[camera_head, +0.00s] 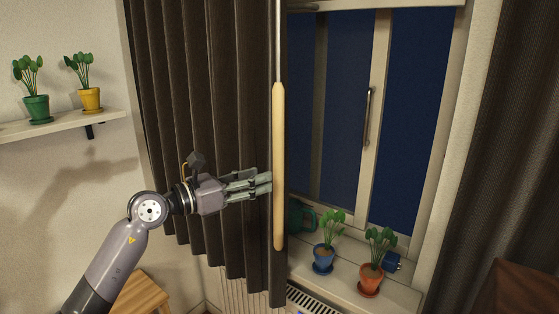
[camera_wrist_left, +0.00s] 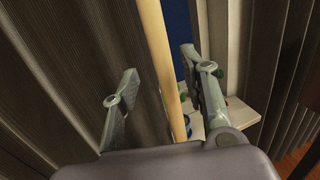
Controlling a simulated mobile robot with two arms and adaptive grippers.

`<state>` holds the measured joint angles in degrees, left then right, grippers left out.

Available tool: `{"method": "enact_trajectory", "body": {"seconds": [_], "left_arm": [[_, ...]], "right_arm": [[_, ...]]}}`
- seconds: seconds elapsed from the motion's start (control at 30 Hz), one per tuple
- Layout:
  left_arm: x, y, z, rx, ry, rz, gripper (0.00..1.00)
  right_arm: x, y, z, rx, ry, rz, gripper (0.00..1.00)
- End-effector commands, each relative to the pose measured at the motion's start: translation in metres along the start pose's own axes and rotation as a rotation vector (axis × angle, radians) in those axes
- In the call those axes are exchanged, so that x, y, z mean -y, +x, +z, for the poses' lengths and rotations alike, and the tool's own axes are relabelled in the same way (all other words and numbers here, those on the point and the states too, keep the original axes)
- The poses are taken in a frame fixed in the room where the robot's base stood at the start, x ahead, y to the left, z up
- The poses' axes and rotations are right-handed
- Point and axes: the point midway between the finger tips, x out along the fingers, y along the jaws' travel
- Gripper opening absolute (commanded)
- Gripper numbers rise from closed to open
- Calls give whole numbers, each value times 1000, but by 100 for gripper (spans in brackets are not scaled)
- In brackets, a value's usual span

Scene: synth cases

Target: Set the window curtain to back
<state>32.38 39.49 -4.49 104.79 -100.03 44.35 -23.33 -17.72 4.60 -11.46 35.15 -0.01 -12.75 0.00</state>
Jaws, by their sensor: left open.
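The dark window curtain (camera_head: 205,90) hangs in folds over the left part of the window (camera_head: 415,100). A pale wooden wand (camera_head: 278,150) hangs upright at the curtain's right edge. My left gripper (camera_head: 268,183) is open, with its fingertips close to the wand at mid-height. In the left wrist view, the wand (camera_wrist_left: 163,70) runs between the two open fingers (camera_wrist_left: 158,95), nearer the right one; I cannot tell whether either touches it. The curtain fills the left of that view (camera_wrist_left: 60,60). My right gripper is not in view.
A blue pot plant (camera_head: 323,258) and an orange pot plant (camera_head: 371,278) stand on the windowsill, with a green watering can (camera_head: 299,216) partly behind the wand. A second dark curtain (camera_head: 510,130) hangs at right. A wooden stool (camera_head: 140,296) stands at lower left.

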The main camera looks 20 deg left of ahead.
Motion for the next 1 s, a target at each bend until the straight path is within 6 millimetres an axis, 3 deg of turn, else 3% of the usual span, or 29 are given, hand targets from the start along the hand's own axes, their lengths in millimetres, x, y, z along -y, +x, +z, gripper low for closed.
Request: {"method": "enact_trajectory", "body": {"seconds": [0.17, 0.4, 0.77, 1.0], "left_arm": [[1, 37, 5, 3, -3, -2, 41], [0, 65, 1, 0, -2, -1, 41], [0, 70, 0, 0, 1, 0, 41], [0, 70, 0, 0, 0, 0, 25]], "right_arm": [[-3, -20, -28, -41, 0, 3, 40], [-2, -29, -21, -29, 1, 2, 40], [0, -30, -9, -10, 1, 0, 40], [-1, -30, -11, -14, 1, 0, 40]]}}
